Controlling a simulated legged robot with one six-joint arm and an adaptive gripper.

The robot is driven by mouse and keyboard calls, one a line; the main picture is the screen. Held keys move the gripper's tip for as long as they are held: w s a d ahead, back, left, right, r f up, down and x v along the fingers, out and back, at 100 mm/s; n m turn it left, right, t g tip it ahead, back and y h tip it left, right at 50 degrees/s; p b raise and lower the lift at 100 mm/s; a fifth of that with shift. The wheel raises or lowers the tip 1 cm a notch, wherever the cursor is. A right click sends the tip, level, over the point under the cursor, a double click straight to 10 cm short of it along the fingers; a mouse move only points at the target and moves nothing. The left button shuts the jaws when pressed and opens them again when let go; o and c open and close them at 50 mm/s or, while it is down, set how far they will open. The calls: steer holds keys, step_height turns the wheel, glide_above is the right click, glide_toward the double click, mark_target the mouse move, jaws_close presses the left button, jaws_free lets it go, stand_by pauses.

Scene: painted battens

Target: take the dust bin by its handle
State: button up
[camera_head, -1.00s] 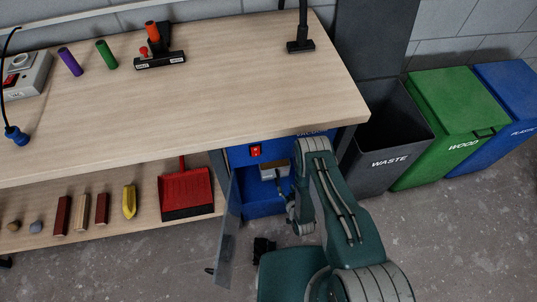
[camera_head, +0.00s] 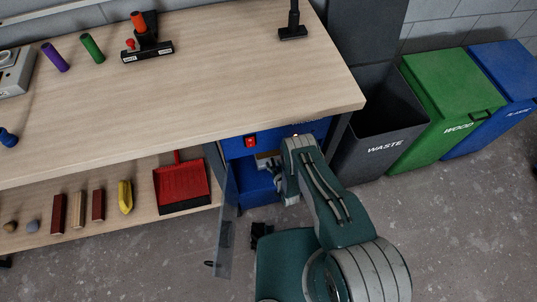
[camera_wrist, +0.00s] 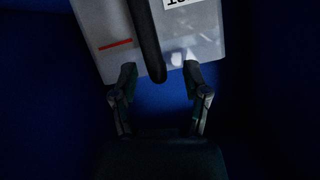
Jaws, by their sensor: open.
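The dust bin (camera_wrist: 188,30) is a pale grey box with a red line and a white label, seen in the wrist view. Its dark handle (camera_wrist: 147,40) runs down the middle of its face. My gripper (camera_wrist: 160,71) is open, its fingers on either side of the handle's lower end in the picture. Whether they touch it I cannot tell. In the head view my gripper (camera_head: 273,168) reaches into the blue cabinet (camera_head: 255,185) under the bench and hides most of the bin.
The cabinet's clear door (camera_head: 227,235) stands open to the left of my arm. The bench top (camera_head: 220,90) overhangs the cabinet. A red dustpan (camera_head: 181,187) lies on the shelf to the left. Waste (camera_head: 385,150), wood (camera_head: 455,128) and plastic (camera_head: 515,112) bins stand to the right.

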steer(key=shift+w+a+f, duration=0.15)
steer(key=shift+w+f, duration=0.1)
steer(key=shift+w, duration=0.35)
jaws_close()
steer(key=shift+r, duration=0.1)
